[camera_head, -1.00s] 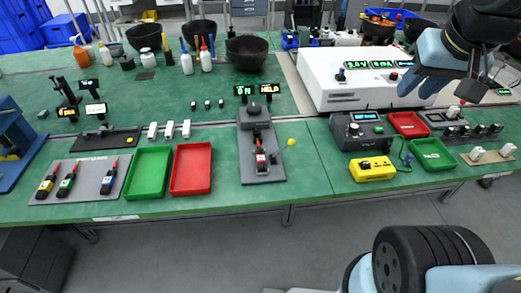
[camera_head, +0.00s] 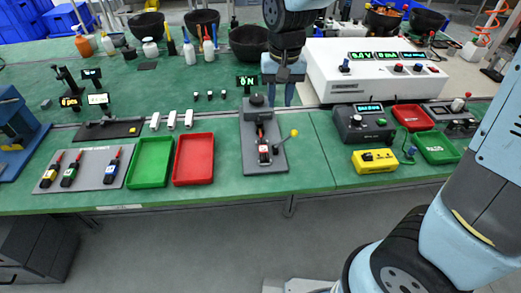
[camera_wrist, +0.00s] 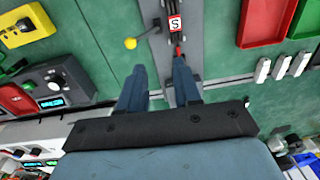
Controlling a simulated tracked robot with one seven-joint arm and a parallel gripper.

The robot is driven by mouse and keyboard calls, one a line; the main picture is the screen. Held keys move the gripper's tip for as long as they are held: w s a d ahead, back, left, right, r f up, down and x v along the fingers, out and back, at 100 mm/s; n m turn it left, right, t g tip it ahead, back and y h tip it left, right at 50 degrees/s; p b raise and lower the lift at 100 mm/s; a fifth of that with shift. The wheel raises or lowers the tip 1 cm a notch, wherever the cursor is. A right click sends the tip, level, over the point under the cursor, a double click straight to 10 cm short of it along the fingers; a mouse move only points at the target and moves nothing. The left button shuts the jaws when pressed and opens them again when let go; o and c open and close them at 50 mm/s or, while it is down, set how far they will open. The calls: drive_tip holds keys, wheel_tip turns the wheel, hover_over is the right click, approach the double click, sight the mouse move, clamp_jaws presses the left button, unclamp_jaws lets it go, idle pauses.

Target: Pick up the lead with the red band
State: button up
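A dark lead with a red-and-white marking (camera_head: 264,150) sits in the grey test fixture (camera_head: 250,165) at mid-table; in the wrist view its square label (camera_wrist: 175,23) shows an "S" with red around it, and a red tip points towards me. Three other leads lie on a grey mat: one with a yellow band (camera_head: 46,178), one with a green band (camera_head: 69,176) and a darker one (camera_head: 112,172). My gripper (camera_head: 279,92) hangs behind the fixture. In the wrist view my gripper (camera_wrist: 158,84) is open and empty, with the lead beyond its fingertips.
A lever with a yellow knob (camera_head: 294,133) rises at the fixture's right. A red tray (camera_head: 194,180) and a green tray (camera_head: 149,186) lie left of it. A yellow box (camera_head: 376,160) and a grey instrument (camera_head: 363,120) stand to the right. A white console (camera_head: 326,70) is behind.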

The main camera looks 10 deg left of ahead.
sight(263, 148)
drive_tip(key=a+f, duration=0.1)
drive_tip(key=f, duration=0.4)
drive_tip(key=a+f, duration=0.1)
drive_tip(key=f, duration=0.5)
drive_tip(key=a+f, duration=0.1)
drive_tip(key=f, duration=0.4)
drive_tip(key=shift+s+a+f, duration=0.4)
clamp_jaws()
